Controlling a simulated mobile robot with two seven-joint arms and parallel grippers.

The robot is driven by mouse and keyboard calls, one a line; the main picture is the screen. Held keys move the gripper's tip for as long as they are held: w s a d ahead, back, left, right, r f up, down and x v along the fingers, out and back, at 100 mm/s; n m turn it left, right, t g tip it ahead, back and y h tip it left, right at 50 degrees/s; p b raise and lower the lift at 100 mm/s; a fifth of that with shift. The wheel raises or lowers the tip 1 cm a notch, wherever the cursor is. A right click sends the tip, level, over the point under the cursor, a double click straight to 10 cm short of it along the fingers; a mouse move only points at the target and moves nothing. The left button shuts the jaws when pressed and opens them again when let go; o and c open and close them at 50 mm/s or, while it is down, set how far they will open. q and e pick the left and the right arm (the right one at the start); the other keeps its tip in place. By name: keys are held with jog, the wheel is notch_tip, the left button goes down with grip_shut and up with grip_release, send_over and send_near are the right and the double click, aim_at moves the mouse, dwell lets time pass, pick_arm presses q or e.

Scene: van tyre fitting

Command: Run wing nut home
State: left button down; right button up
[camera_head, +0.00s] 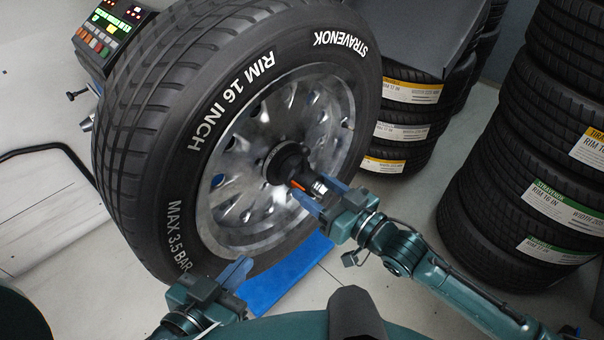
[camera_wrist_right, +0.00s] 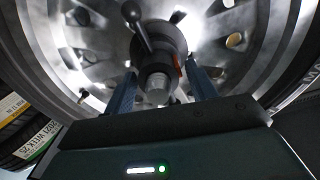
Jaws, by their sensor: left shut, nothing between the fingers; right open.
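The tyre and wheel (camera_head: 245,120) stands upright on the balancer, its silver rim facing me. The dark wing nut (camera_head: 284,163) sits at the wheel's centre, with an orange mark on it. In the right wrist view the wing nut (camera_wrist_right: 160,50) shows a handle with a round knob pointing up, and the bright shaft end (camera_wrist_right: 158,96) sticks out towards me. My right gripper (camera_head: 319,190) is open, its blue fingers either side of the shaft end, just short of the nut's body; I cannot tell if they touch. My left gripper (camera_head: 240,270) is shut and empty, below the rim near the tyre's lower edge.
A control panel (camera_head: 112,22) with lit displays is at the upper left. Tyre stacks stand at the right (camera_head: 530,150) and behind the wheel (camera_head: 405,115). A blue plate (camera_head: 290,272) lies below the wheel. Pale floor is clear between the wheel and right stack.

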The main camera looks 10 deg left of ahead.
jog(key=shift+n, duration=0.9)
jog(key=shift+w+d+r+p, duration=0.1)
jog(key=shift+w+r+p, duration=0.05)
jog(key=shift+p, duration=0.15)
